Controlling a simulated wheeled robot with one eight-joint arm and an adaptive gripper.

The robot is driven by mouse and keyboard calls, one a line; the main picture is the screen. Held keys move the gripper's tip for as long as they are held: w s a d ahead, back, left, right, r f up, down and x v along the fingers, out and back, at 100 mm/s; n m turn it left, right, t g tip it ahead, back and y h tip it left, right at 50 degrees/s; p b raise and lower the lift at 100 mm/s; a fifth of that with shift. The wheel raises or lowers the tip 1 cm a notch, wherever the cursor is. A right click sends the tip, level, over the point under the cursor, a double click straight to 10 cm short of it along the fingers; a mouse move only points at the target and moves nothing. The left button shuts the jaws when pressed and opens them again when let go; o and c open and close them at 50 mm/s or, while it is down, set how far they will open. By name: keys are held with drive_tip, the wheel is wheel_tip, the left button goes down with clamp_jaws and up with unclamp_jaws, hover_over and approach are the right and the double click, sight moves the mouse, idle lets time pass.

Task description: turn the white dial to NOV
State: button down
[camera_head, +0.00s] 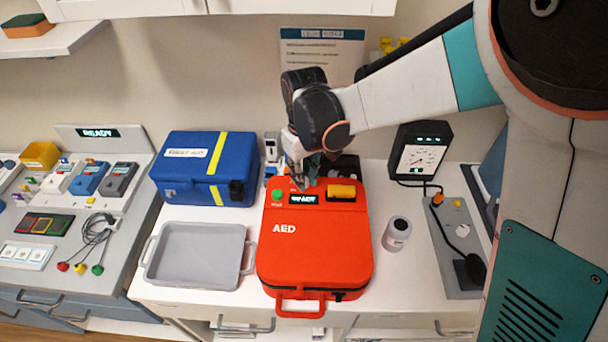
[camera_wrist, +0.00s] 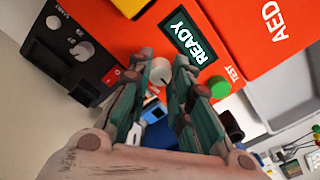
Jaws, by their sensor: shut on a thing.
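The white dial (camera_wrist: 160,72) shows between my fingertips in the wrist view, at the edge of the red AED case (camera_wrist: 220,20). My gripper (camera_wrist: 163,64) is shut on it, one finger on each side. The dial's pointer and month marks, including NOV, cannot be read. In the head view my gripper (camera_head: 306,180) reaches down at the back edge of the AED case (camera_head: 315,250), and its fingers hide the dial there. The case's screen (camera_wrist: 190,37) reads READY. A green TEST button (camera_wrist: 219,87) is beside it.
A black box with knobs (camera_wrist: 72,50) stands close behind the case. A blue first aid box (camera_head: 200,165) and an empty grey tray (camera_head: 195,255) are to the left.

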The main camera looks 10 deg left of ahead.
drive_tip(key=shift+m, duration=1.2)
drive_tip(key=c, duration=1.4)
unclamp_jaws()
drive_tip(key=shift+r, duration=0.1)
wheel_tip(320, 180, up, 7)
drive_tip(key=shift+r, duration=0.2)
